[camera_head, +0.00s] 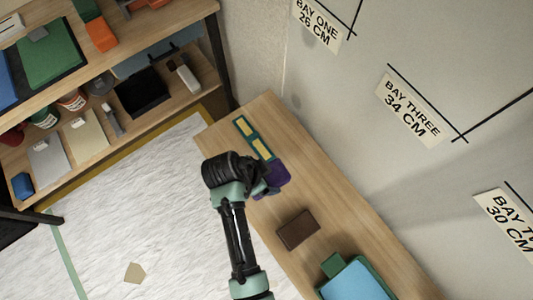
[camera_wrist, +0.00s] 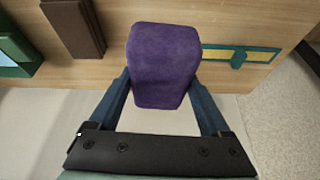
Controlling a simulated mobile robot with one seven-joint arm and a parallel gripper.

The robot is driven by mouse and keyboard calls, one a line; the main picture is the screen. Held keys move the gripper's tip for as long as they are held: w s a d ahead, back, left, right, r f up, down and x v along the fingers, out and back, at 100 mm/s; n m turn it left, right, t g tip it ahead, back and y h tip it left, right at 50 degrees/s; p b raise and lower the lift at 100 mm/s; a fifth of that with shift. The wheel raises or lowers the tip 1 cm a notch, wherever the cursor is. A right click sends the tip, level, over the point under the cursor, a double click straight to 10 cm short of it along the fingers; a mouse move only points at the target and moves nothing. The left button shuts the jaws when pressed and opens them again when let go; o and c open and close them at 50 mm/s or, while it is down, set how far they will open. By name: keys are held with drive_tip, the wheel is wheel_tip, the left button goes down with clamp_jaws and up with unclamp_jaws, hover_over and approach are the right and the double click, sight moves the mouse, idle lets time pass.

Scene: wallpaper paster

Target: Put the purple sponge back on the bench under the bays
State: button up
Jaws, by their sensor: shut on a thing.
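The purple sponge (camera_wrist: 163,65) is a block between the two fingers of my gripper (camera_wrist: 163,95) in the wrist view. My gripper is shut on it. In the head view the sponge (camera_head: 273,180) shows partly behind my gripper (camera_head: 262,185), over the near edge of the wooden bench (camera_head: 330,225). The bench runs below the wall with the bay labels. I cannot tell whether the sponge touches the bench top. The bench also shows behind the sponge in the wrist view (camera_wrist: 125,72).
On the bench lie a teal and yellow tool (camera_head: 255,138), a dark brown block (camera_head: 298,230) and a teal tray with blue inside (camera_head: 355,283). Bay labels, such as bay three (camera_head: 408,108), hang on the wall. A shelf unit (camera_head: 180,60) with several items stands upper left.

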drive_tip(key=shift+f, duration=0.1)
wheel_tip(320, 180, down, 10)
drive_tip(key=shift+r+b, duration=0.25)
drive_tip(key=shift+b, duration=0.6)
drive_tip(key=shift+f, duration=0.1)
drive_tip(key=shift+f, duration=0.15)
drive_tip(key=o, duration=1.2)
